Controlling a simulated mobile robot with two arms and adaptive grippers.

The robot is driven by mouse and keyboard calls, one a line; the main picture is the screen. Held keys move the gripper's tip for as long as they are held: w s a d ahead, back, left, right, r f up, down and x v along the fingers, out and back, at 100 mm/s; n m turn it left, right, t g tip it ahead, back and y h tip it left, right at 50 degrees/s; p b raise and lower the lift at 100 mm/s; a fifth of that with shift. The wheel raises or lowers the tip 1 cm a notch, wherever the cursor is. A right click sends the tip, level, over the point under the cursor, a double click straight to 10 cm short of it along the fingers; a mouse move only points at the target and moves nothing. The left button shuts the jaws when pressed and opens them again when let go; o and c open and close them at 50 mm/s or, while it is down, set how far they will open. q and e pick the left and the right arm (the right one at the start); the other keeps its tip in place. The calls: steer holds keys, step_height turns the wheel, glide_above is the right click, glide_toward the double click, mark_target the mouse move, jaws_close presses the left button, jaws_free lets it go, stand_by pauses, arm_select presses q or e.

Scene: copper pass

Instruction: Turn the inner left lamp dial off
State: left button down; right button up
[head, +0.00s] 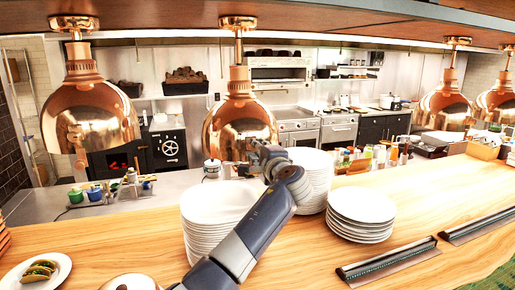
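The inner left lamp (236,112) is a shiny copper heat lamp hanging from the overhead shelf, left of centre. I cannot make out its dial clearly; my gripper covers part of the lamp's lower right rim. My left gripper (257,158) is at that lower right rim, at the end of the arm rising from the bottom edge. It is small and dark against the lamp, so I cannot tell whether its fingers are open or touch anything. The outer left lamp (88,112) has a small copper knob (81,159) at its lower rim. My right gripper is not in view.
Bowl stacks (216,205) and (312,180) stand on the wooden counter (110,242) beside my arm. A plate stack (361,212) is to their right. Two more copper lamps (443,106) and (495,103) hang at right. A taco plate (35,272) lies at front left.

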arm_select(q)
steer(key=shift+a+r+m, duration=0.1)
steer(key=shift+a+m, duration=0.05)
steer(key=shift+m, duration=0.15)
stand_by(0.4)
steer(key=c, duration=1.5)
jaws_free()
steer(key=shift+w, duration=0.1)
steer(key=shift+o, duration=0.5)
steer(key=shift+w+f, duration=0.15)
steer(key=shift+f, duration=0.05)
steer(key=v, duration=1.2)
steer(key=shift+a, duration=0.1)
